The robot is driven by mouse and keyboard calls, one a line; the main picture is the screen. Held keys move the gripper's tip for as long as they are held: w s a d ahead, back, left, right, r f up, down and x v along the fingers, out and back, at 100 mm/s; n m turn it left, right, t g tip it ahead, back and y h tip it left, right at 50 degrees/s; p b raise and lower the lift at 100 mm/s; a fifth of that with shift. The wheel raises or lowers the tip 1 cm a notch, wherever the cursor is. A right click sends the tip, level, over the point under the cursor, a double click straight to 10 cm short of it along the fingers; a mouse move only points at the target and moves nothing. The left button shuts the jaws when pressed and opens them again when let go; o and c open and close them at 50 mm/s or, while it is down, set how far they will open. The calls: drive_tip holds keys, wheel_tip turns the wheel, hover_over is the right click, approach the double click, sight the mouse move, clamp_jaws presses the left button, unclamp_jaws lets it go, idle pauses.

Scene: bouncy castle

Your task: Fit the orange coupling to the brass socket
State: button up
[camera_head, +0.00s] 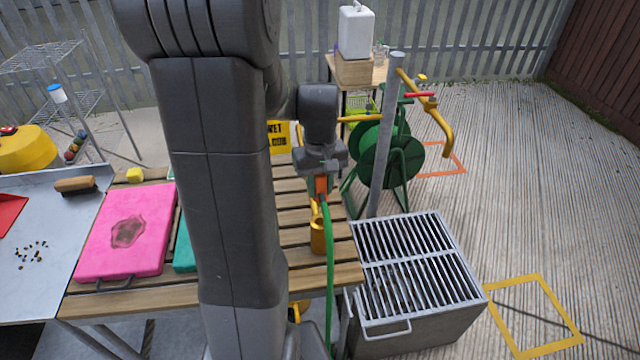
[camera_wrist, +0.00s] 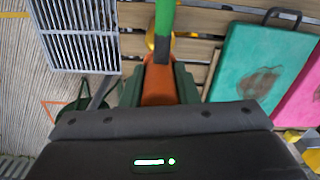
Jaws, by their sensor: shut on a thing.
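My gripper (camera_head: 320,183) is shut on the orange coupling (camera_wrist: 158,84), with a dark green finger on each side of it in the wrist view. A green hose (camera_head: 330,270) runs from the coupling and hangs down past the table's front edge. The coupling also shows in the head view (camera_head: 321,188), just above a yellow-gold holder (camera_head: 317,238) at the table's right end.
The slatted table (camera_head: 300,240) bears a pink board (camera_head: 130,225) and a teal board (camera_wrist: 255,68). A green hose reel (camera_head: 390,155) stands behind the post. A grated metal box (camera_head: 415,260) stands right of the table. The floor farther right is open, with a yellow square (camera_head: 535,315) marked on it.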

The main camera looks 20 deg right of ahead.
drive_tip(key=shift+f+b, duration=1.7)
drive_tip(key=shift+f, duration=0.7)
drive_tip(key=shift+f+b, duration=1.3)
drive_tip(key=shift+f, duration=0.8)
idle(1.5)
drive_tip(key=o, duration=1)
drive_tip(key=shift+r, duration=0.15)
wheel_tip(320, 180, up, 14)
drive_tip(key=shift+f+p, duration=0.2)
drive_tip(key=shift+p, duration=0.15)
drive_tip(key=shift+f, duration=0.1)
